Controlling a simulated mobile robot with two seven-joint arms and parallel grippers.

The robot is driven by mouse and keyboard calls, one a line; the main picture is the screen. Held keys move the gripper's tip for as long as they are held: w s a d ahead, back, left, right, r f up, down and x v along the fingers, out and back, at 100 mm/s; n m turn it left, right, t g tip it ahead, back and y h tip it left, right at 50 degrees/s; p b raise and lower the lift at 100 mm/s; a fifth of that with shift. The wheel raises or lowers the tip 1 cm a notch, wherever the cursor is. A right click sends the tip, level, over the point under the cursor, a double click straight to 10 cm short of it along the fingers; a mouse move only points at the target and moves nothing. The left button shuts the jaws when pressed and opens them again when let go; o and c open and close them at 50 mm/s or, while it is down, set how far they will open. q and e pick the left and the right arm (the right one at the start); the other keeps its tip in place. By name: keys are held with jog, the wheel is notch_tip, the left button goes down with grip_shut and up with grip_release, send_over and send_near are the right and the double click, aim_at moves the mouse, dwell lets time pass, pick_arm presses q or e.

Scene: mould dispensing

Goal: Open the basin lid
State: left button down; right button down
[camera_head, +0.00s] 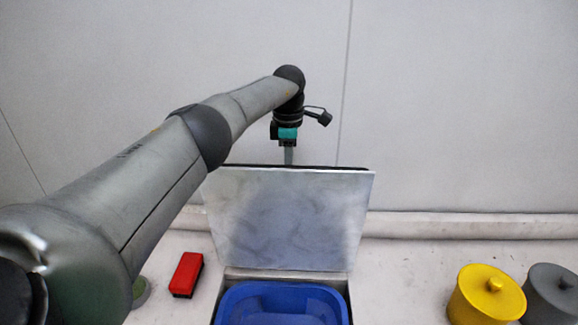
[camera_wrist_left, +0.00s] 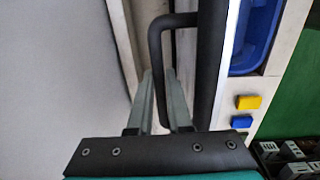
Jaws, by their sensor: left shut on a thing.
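The basin lid (camera_head: 288,222) is a grey metal plate standing raised, nearly upright, behind the blue basin (camera_head: 282,290). The basin lies uncovered at the bottom of the head view, and its blue edge also shows in the left wrist view (camera_wrist_left: 262,25). My left gripper (camera_head: 289,157) is at the lid's top edge, on its far side. In the left wrist view its fingers (camera_wrist_left: 159,82) are shut around one bar of the black lid handle (camera_wrist_left: 208,70). The lid hides the fingertips in the head view. My right gripper is out of view.
A red block (camera_head: 187,273) lies left of the basin. A yellow lidded pot (camera_head: 487,298) and a grey pot (camera_head: 553,293) stand at right. A wall (camera_head: 450,110) rises close behind. Yellow (camera_wrist_left: 248,102) and blue (camera_wrist_left: 241,122) buttons show in the left wrist view.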

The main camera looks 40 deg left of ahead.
pick_arm(q)
jog(key=c, duration=0.8)
grip_release()
jog(key=shift+a+f, duration=0.1)
jog(key=shift+a, duration=0.05)
jog(key=shift+c, duration=0.2)
jog(key=shift+r, duration=0.3)
notch_tip(320, 180, up, 15)
jog(key=shift+s+d, duration=0.35)
jog(key=shift+s, duration=0.1)
jog(key=shift+f, duration=0.2)
